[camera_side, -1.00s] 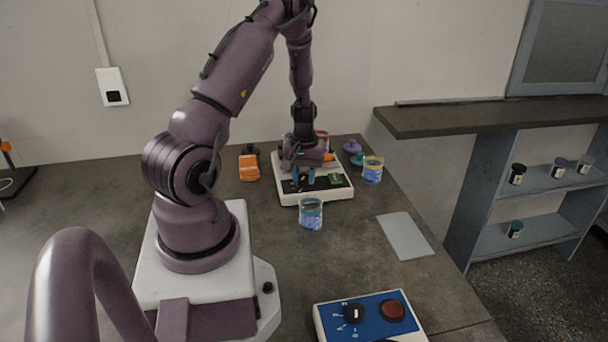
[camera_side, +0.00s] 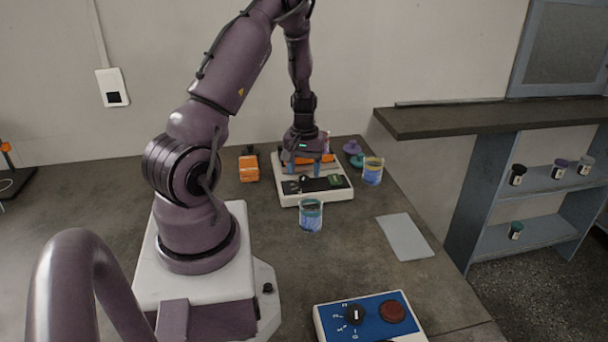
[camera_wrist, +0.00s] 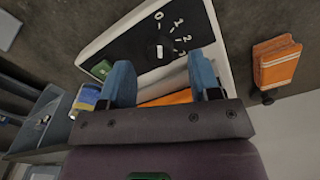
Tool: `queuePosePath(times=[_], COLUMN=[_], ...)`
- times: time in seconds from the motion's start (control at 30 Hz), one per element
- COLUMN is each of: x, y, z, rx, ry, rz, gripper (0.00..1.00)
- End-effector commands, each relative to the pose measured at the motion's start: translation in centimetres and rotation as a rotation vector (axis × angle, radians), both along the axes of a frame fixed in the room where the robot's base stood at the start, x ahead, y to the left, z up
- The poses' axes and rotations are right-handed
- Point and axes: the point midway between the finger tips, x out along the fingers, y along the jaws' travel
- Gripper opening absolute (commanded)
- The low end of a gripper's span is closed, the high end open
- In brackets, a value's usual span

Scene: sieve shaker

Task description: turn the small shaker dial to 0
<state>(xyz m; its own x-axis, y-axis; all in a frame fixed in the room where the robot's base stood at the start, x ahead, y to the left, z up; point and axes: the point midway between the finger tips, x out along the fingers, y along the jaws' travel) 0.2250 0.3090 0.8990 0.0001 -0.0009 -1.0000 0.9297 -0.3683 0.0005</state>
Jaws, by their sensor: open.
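The small shaker (camera_side: 340,193) is a white box with a black top panel, on the table below my gripper. Its dial (camera_wrist: 163,47) is a dark knob with a white mark, beside the printed numbers 0 to 3 in the wrist view. I cannot tell surely which number the mark points at. A small pale mark at the dial shows in the side view (camera_side: 304,178). My gripper (camera_side: 304,170) is open, with blue fingers pointing down over the panel. In the wrist view the fingers (camera_wrist: 161,75) are wide apart, with the dial showing between and beyond them.
A green part (camera_side: 335,180) sits on the panel's right. An orange block (camera_side: 248,168) stands left of the shaker. Glass jars with blue contents (camera_side: 311,215) (camera_side: 372,171) stand in front and right. A grey plate (camera_side: 405,237) and a blue control box (camera_side: 372,318) lie nearer.

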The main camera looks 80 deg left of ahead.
Motion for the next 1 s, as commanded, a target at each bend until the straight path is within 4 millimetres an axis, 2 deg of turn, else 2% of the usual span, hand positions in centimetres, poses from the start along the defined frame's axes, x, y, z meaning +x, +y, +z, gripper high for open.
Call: queuePosePath(times=[0.03,0.2,0.43,0.63,1.0], x=[0.1,0.1,0.0,0.0,0.0], y=[0.1,0.1,0.1,0.0,0.0], z=[1.3,5.2,9.1,10.4,10.4], rx=[0.005,0.006,0.002,0.001,0.001], ry=[-0.004,-0.004,-0.002,0.0,0.0], rz=[-0.001,-0.001,0.0,0.001,0.001], gripper=[0.57,0.57,0.57,0.57,0.57])
